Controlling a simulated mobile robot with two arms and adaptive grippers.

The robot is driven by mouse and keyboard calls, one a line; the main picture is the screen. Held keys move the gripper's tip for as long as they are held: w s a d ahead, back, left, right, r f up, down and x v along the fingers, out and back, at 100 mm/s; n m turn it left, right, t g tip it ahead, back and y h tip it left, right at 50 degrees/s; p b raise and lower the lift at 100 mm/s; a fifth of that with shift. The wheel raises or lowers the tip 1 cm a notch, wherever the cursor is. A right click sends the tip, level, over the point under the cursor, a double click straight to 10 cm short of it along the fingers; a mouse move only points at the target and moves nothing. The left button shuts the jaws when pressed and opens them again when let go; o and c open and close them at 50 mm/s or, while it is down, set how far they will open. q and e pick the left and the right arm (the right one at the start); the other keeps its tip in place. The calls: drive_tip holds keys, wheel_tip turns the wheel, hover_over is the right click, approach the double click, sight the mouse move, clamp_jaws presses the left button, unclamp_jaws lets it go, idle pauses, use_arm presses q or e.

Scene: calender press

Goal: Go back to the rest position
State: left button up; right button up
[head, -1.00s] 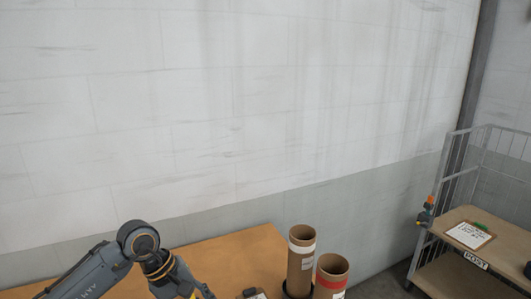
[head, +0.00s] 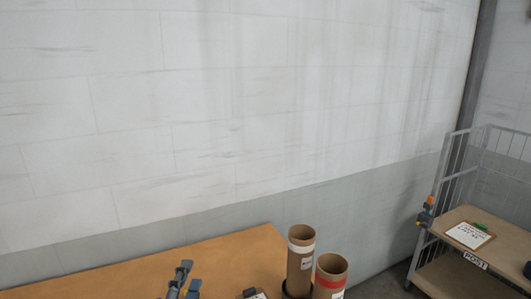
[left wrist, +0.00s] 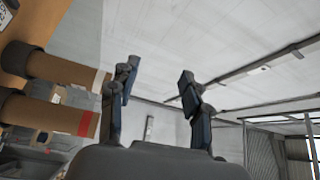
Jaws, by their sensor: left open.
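My left gripper (head: 187,279) shows at the bottom of the head view, over the wooden table (head: 110,270). Its two fingers are apart, and the rest of that arm is out of the picture. In the left wrist view the fingers of my left gripper (left wrist: 157,78) stand spread with nothing between them. Two cardboard tubes stand at the table's right end: one with a white band (head: 301,262) and one with a red band (head: 331,277). They also show at the left of the wrist view, apart from the fingers. My right gripper is not in view.
A wire-sided trolley (head: 440,254) with wooden shelves stands at the right. A clipboard (head: 470,235) lies on its upper shelf, and an orange and grey object (head: 426,212) is at its corner post. A pale wall (head: 240,110) rises behind the table. The table's left part looks clear.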

use_arm(q)
drive_tip(key=s+a+f+n+g+y, duration=0.25)
drive_tip(key=s+f+n+g, duration=0.2)
drive_tip(key=f, duration=0.35)
drive_tip(key=s+a+f+n+g+y, duration=0.1)
drive_tip(key=s+a+f+n+g, duration=0.2)
drive_tip(key=s+f+n+g, duration=0.25)
drive_tip(key=s+f+n+g+h, duration=0.1)
drive_tip(key=s+f+n+g, duration=0.2)
drive_tip(key=s+f, duration=0.4)
drive_tip(key=s+f+n+g, duration=0.3)
drive_tip(key=s+f, duration=0.2)
drive_tip(key=s, duration=0.5)
wheel_tip(320, 180, down, 30)
drive_tip(key=s+g+b, duration=0.1)
drive_tip(key=b, duration=0.5)
drive_tip(key=s+a+f+g+b, duration=0.1)
drive_tip(key=s+f+b, duration=0.3)
drive_tip(key=s+f, duration=1.2)
wheel_tip(320, 180, down, 4)
drive_tip(key=shift+s+a+f+m, duration=0.2)
drive_tip(key=shift+a+m, duration=0.1)
drive_tip(key=shift+a, duration=0.25)
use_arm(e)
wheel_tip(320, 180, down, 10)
use_arm(q)
drive_tip(key=shift+s, duration=0.2)
drive_tip(key=shift+c, duration=0.2)
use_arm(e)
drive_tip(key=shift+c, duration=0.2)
